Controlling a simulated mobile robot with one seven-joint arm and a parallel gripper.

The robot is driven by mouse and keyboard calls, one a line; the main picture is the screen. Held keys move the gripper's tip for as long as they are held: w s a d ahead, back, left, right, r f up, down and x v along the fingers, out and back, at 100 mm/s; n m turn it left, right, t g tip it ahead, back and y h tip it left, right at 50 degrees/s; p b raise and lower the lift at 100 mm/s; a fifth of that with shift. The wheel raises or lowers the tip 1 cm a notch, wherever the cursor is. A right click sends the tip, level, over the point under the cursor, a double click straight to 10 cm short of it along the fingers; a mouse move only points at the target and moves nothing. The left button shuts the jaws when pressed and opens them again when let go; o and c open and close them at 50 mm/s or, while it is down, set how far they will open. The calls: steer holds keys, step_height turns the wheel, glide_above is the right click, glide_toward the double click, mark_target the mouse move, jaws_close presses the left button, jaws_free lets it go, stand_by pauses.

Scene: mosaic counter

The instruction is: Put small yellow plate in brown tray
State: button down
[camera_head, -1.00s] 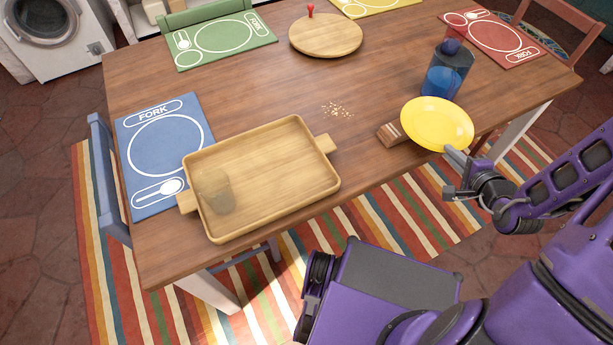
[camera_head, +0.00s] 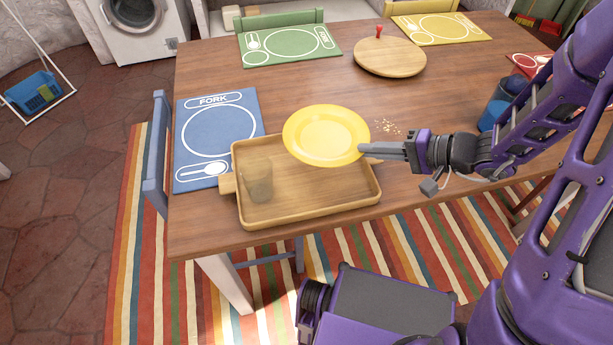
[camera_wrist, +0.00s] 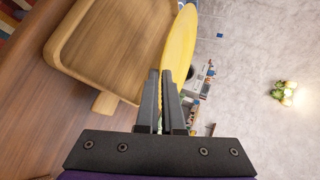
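The small yellow plate (camera_head: 325,135) is held roughly level by its right rim in my gripper (camera_head: 362,149). In the head view it overlaps the far right part of the brown tray (camera_head: 310,207). The plate appears to be above the tray, but the exact height is hard to tell. In the wrist view my fingers (camera_wrist: 168,92) are closed on the rim of the yellow plate (camera_wrist: 180,50), with the tray (camera_wrist: 115,45) to the left. The tray is wooden with raised walls and two handles. A clear glass (camera_head: 258,180) stands in its left part.
A blue placemat (camera_head: 222,130) lies left of the tray, partly beside its handle. A round wooden board (camera_head: 390,57) with a red-knobbed item, crumbs (camera_head: 387,127) and a blue cup (camera_head: 493,115) are on the table (camera_head: 310,85). The tray's middle and right floor look clear.

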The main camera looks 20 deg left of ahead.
glide_above(361, 189)
step_height(361, 189, down, 5)
steer(key=shift+f+b, duration=0.1)
steer(key=shift+b, duration=0.35)
steer(key=shift+f+b, duration=0.3)
steer(key=shift+f, duration=2.05)
steer(key=c, duration=1.3)
jaws_free()
steer(key=v, duration=1.1)
steer(key=shift+w+r+p, duration=0.1)
steer(key=shift+w+p, duration=0.1)
steer(key=shift+p, duration=0.2)
steer(key=shift+s+d+r, duration=0.1)
steer(key=shift+d+r, duration=0.1)
steer(key=shift+d, duration=0.25)
steer(key=shift+n, duration=0.3)
